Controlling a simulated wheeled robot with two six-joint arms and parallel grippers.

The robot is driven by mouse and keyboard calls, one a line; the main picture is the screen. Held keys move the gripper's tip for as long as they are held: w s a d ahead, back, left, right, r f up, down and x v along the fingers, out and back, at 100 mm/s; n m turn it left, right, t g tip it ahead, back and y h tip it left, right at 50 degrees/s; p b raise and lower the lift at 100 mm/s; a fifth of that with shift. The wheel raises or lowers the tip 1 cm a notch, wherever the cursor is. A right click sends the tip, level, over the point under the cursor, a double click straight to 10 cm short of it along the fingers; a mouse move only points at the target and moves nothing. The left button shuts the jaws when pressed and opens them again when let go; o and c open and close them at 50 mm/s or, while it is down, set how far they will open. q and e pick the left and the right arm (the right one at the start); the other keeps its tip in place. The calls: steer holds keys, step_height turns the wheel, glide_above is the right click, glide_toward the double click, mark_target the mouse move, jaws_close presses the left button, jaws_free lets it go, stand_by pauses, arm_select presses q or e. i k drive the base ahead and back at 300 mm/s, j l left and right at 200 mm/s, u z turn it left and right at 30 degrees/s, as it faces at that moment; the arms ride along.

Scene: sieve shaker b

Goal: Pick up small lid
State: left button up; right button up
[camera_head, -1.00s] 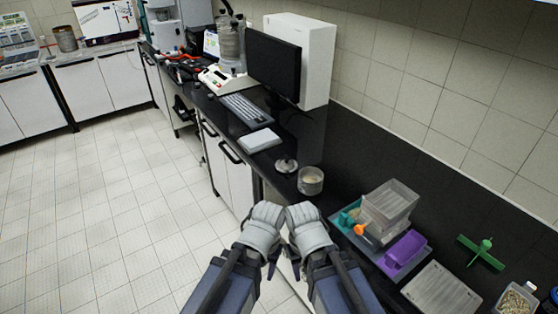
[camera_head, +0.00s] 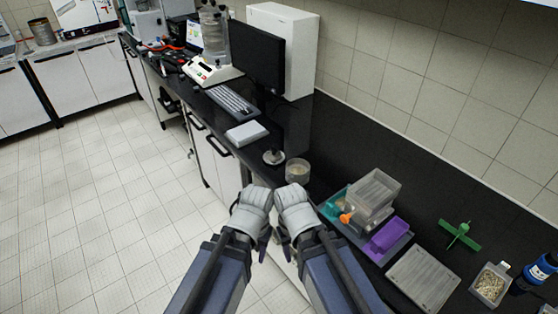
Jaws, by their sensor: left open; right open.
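A small round lid (camera_head: 274,156) with a knob lies on the black counter, close to its front edge. A small clear container (camera_head: 297,171) stands just right of it, with pale contents. My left gripper (camera_head: 262,240) and my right gripper (camera_head: 287,243) are side by side in front of the counter, nearer to me than the lid. Both are open and empty, apart from the lid. Their fingers point down and are partly hidden by the wrists.
A white box (camera_head: 246,134), keyboard (camera_head: 232,102) and monitor (camera_head: 257,57) stand behind the lid. To the right are a tray with clear bins (camera_head: 374,190), a purple scoop (camera_head: 388,236), a grey lidded box (camera_head: 424,278) and a green cross-shaped piece (camera_head: 459,236).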

mark_target(274, 156)
steer(key=i+j, duration=0.3)
steer(key=i, duration=0.2)
steer(key=i+j, duration=0.3)
steer(key=i, duration=0.2)
steer(key=i+j, duration=0.3)
steer(key=i, duration=0.2)
steer(key=z, duration=0.05)
